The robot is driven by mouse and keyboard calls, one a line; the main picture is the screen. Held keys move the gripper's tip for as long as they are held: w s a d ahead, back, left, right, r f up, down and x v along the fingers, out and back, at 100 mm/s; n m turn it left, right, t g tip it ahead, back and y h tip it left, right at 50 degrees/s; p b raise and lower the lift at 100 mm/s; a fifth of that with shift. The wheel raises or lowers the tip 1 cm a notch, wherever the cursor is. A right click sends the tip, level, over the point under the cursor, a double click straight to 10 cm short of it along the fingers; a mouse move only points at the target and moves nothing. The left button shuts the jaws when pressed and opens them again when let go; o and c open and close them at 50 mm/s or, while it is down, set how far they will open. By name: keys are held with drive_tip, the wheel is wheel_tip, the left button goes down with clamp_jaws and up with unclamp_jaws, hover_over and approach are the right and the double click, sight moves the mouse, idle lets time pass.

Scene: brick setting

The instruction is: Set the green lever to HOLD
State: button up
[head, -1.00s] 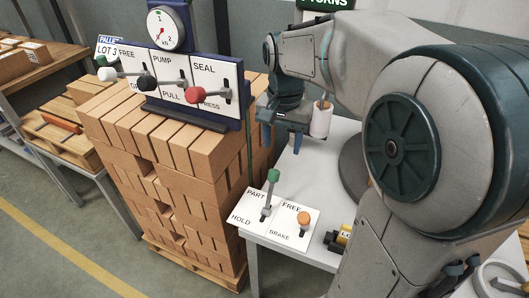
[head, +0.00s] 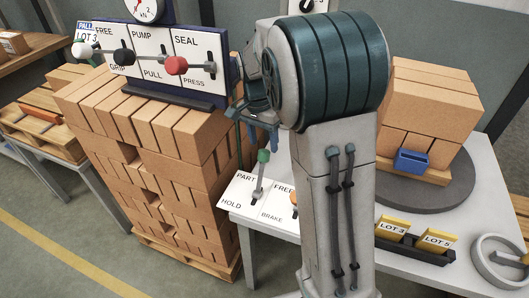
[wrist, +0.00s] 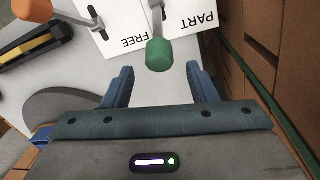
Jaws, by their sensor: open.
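The green lever has a green knob (head: 263,156) on a thin metal shaft, rising from a white plate (head: 240,190) marked PART at the far end and HOLD at the near end. The lever leans toward the PART side. My gripper (head: 262,140) is open just above and behind the knob in the head view. In the wrist view the green knob (wrist: 159,55) lies just beyond the fingertips, roughly midway between my open fingers (wrist: 158,75). Contact between knob and fingers cannot be seen.
An orange-knobbed lever (wrist: 30,10) marked FREE and BRAKE stands beside it, partly hidden by my arm in the head view. A brick stack (head: 165,170) with a lever panel (head: 160,55) rises to the left. A LOT tray (head: 415,243) and turntable (head: 440,200) are right.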

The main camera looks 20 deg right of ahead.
sight(265, 150)
drive_tip(key=shift+s+d+f, duration=0.15)
drive_tip(key=shift+f, duration=1.85)
clamp_jaws()
